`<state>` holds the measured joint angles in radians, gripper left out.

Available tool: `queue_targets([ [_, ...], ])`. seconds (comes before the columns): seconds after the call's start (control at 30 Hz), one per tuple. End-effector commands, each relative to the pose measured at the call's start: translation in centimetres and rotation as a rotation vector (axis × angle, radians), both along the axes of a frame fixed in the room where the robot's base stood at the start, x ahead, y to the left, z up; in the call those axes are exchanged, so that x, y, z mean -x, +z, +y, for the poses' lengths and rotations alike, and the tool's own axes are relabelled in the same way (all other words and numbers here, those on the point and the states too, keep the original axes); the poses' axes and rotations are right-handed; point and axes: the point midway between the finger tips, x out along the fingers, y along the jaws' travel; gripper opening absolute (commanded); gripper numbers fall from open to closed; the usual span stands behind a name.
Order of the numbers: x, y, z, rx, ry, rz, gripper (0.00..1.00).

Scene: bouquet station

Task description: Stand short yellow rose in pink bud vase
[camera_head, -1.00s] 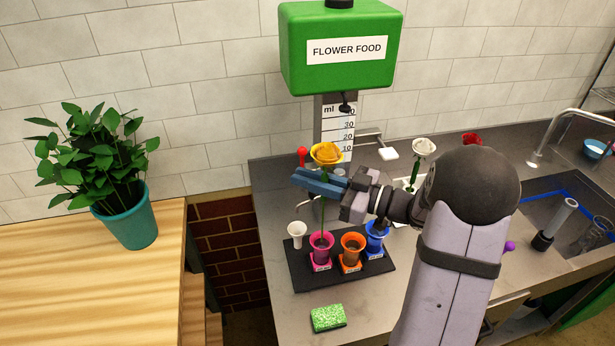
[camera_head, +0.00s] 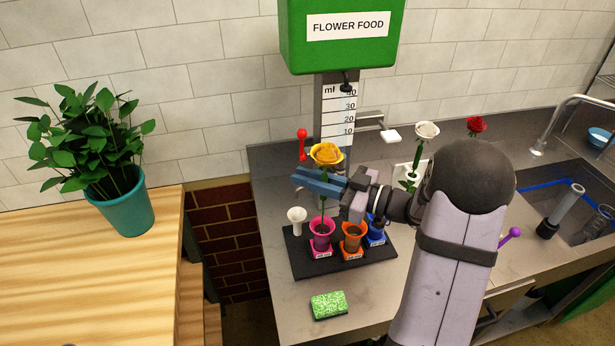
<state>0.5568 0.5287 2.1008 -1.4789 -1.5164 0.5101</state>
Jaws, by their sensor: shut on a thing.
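The yellow rose (camera_head: 326,153) stands upright with its bloom just above my gripper (camera_head: 318,184). My gripper is shut on its green stem. The stem runs down from the fingers to the pink bud vase (camera_head: 321,236), and its lower end appears to be inside the vase mouth. How deep it reaches is hidden by the vase wall.
A blue vase (camera_head: 375,229) stands right of the orange one, partly behind my wrist. A white rose (camera_head: 427,130) and a red rose (camera_head: 476,125) stand behind my arm. A green sponge (camera_head: 329,305) lies in front of the tray. The green dispenser (camera_head: 340,58) stands behind.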

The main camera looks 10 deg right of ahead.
Motion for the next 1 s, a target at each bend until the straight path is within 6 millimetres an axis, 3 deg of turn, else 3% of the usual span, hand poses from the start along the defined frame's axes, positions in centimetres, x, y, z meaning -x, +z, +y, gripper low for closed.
queue_targets([
  [1.0,0.0,-1.6,0.0,0.001,0.000,-0.001,0.00],
])
